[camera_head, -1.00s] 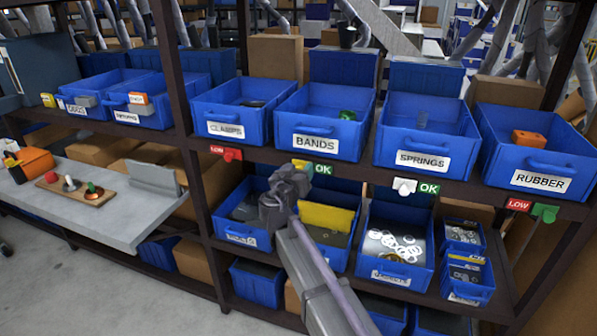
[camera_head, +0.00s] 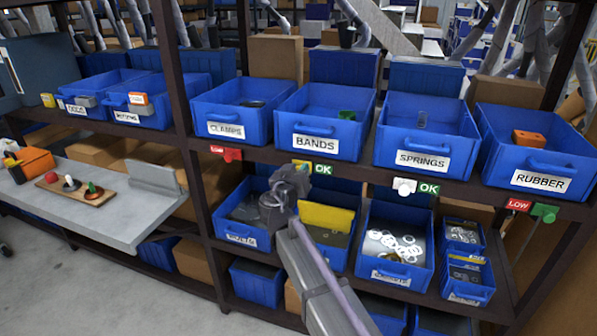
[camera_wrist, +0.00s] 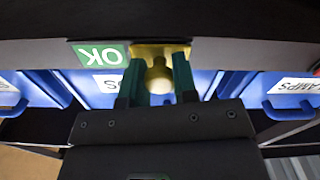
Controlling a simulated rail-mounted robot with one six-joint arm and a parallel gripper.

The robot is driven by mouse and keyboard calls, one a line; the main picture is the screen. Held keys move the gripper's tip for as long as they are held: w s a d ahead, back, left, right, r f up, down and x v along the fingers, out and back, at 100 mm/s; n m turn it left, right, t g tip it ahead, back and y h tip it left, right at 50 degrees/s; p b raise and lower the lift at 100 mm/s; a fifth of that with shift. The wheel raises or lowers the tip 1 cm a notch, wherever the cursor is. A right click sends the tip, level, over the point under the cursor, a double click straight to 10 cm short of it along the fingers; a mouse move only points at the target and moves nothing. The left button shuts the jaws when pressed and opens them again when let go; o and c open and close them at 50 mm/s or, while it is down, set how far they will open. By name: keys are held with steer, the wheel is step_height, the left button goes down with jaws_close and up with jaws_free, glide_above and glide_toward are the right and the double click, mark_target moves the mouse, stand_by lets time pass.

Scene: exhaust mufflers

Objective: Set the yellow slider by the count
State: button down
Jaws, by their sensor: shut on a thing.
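The yellow slider (camera_head: 301,166) is on the shelf rail below the BANDS bin (camera_head: 328,143), just left of a green OK label (camera_head: 323,169). In the wrist view, where lettering shows upside down, the slider's yellow knob (camera_wrist: 158,78) is between my gripper's two green fingers, and the OK label (camera_wrist: 101,55) is beside it. My gripper (camera_wrist: 158,82) is shut on the knob. In the head view my gripper (camera_head: 299,174) hides part of the slider.
The same rail carries a red slider (camera_head: 231,154) by a LOW label, a white slider (camera_head: 404,187) by OK, and a green slider (camera_head: 545,213) by LOW. Lower bins (camera_head: 397,280) stand close below my arm. A grey bench (camera_head: 110,214) is at left.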

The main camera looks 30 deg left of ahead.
steer(key=d, duration=0.6)
steer(key=shift+w+d, duration=0.2)
steer(key=shift+w, duration=0.1)
steer(key=c, duration=0.9)
jaws_free()
steer(key=shift+d, duration=0.1)
glide_toward(325, 169)
steer(key=s, duration=0.4)
steer(key=shift+d, duration=0.25)
